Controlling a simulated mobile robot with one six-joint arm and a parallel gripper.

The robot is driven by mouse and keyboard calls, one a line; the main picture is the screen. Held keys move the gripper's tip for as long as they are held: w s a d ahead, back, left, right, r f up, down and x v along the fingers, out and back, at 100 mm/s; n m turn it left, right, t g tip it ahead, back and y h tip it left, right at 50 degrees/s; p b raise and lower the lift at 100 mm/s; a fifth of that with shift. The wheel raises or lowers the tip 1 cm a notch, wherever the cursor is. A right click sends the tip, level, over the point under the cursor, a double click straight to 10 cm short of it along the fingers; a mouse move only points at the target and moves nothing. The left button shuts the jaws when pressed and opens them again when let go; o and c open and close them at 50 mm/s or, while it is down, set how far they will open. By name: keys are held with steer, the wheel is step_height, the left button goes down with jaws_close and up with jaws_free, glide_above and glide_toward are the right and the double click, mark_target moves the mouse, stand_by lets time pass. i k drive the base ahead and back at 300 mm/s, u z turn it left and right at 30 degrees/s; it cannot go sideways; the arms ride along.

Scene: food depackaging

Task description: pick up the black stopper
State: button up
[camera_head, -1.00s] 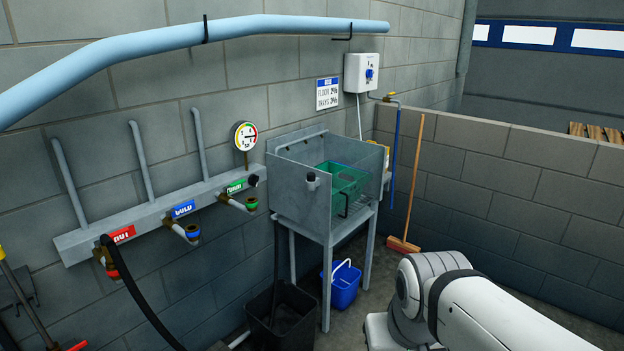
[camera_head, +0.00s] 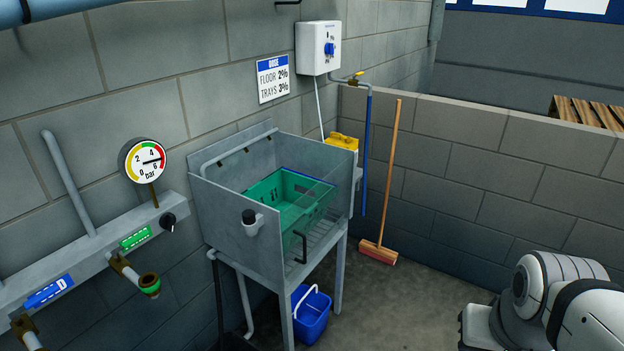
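A black stopper (camera_head: 249,217) sits upright in a small light-grey holder (camera_head: 252,228) on the outer front-left wall of the grey metal sink (camera_head: 215,205). The sink stands on legs against the block wall. My gripper is out of view; only a white part of my arm shows at the lower right, well apart from the sink.
A green crate (camera_head: 300,222) is in the sink. A blue bucket (camera_head: 311,318) stands below, and a broom (camera_head: 389,185) leans on the low wall. A pipe rail with a gauge (camera_head: 144,160) is left of the sink. Floor is clear between my arm and the sink.

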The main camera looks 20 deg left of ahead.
mark_target(248, 216)
steer(key=u, duration=0.3)
steer(key=i, duration=1.15)
steer(key=u, duration=1.1)
steer(key=i, duration=0.4)
steer(key=u, duration=0.3)
